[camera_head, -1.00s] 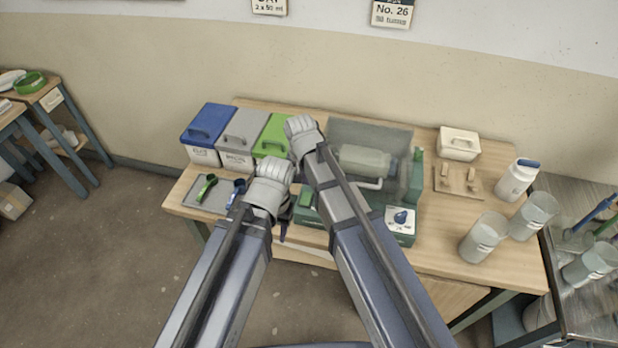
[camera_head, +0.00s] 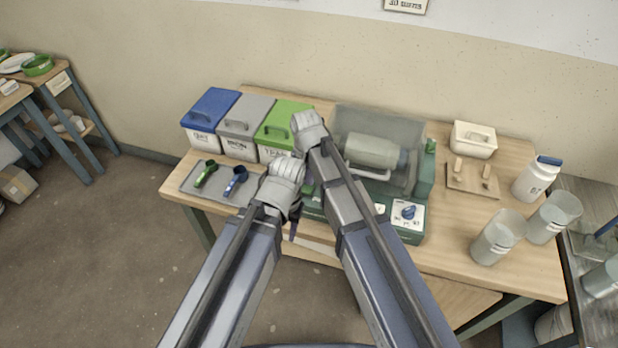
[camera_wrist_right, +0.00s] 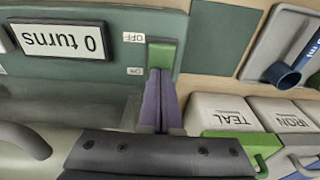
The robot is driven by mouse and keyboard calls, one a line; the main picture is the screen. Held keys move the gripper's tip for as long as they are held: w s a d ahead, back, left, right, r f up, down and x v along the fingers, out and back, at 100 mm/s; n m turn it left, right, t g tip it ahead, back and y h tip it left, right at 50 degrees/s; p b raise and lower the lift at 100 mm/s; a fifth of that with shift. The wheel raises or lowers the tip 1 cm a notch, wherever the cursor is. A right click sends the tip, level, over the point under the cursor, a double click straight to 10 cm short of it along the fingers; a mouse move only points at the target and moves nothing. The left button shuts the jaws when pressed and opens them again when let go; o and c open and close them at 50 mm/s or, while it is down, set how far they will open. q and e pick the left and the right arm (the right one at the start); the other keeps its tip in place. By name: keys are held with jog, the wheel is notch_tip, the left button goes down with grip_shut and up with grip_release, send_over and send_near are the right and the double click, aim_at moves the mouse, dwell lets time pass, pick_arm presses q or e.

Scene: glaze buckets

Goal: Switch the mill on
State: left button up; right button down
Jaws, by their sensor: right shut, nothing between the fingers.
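The mill (camera_head: 378,150) stands on the bench, a pale jar under a clear cover on a green base. In the right wrist view, turned upside down, its base carries a display (camera_wrist_right: 63,41) reading "0 turns" and a green switch (camera_wrist_right: 162,55) between OFF and ON labels. My right gripper (camera_wrist_right: 161,80) is shut and empty, its purple fingers at the ON-side edge of the switch; whether they touch is unclear. In the head view its fingers are mostly hidden by my arms. My left gripper (camera_head: 293,229) hangs by the bench's front edge, its opening unclear.
Blue, grey and green-lidded buckets (camera_head: 241,122) stand left of the mill. A tray (camera_head: 208,186) with two scoops lies in front of them. A dial panel (camera_head: 408,214) is at the mill's right front.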

jog(key=shift+s, duration=0.15)
jog(key=shift+s+a+r, duration=0.1)
jog(key=shift+s+a, duration=0.2)
jog(key=shift+s, duration=0.4)
jog(key=shift+r+p, duration=0.1)
jog(key=shift+p, duration=0.2)
jog(key=shift+r+p, duration=0.8)
notch_tip(320, 180, up, 12)
jog(key=s+p, duration=0.2)
jog(key=p, duration=1)
jog(key=shift+a, duration=0.4)
jog(key=shift+s, duration=0.1)
jog(key=shift+d, duration=0.1)
